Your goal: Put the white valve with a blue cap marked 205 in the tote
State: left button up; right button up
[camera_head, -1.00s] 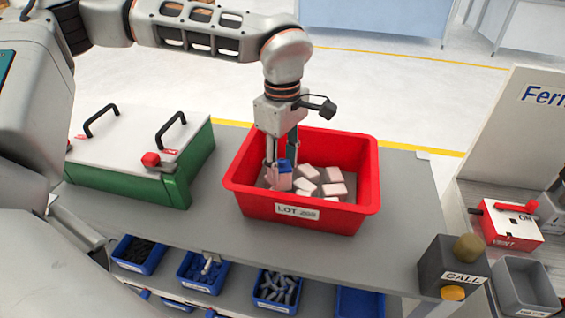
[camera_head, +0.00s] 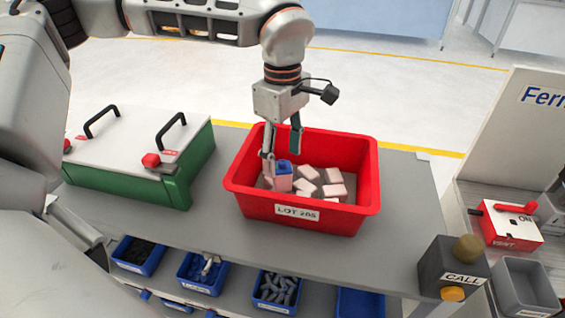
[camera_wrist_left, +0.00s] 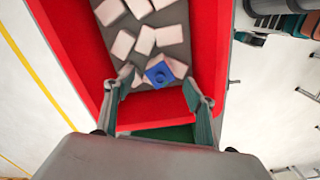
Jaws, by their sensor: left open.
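The white valve with a blue cap (camera_head: 284,172) sits inside the red tote (camera_head: 300,213) at its left part, beside several pale blocks. The valve looks pinkish in the tote's light; its marking cannot be read. The tote's front label seems to read LOT 205. My left gripper (camera_head: 282,150) is open just above the valve, its fingertips inside the tote, and holds nothing. In the left wrist view the blue cap (camera_wrist_left: 159,74) lies between and beyond the spread fingers (camera_wrist_left: 152,90). My right gripper is not shown.
A green box with a white lid and black handles (camera_head: 140,148) stands left of the tote. Blue bins of small parts (camera_head: 203,272) sit below the front edge. A CALL button box (camera_head: 452,268) and a red-and-white switch box (camera_head: 511,224) are at the right. The bench right of the tote is clear.

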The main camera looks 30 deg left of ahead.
aim_at(282, 162)
pick_arm(q)
notch_tip(282, 162, up, 9)
dwell(0.3)
dwell(0.5)
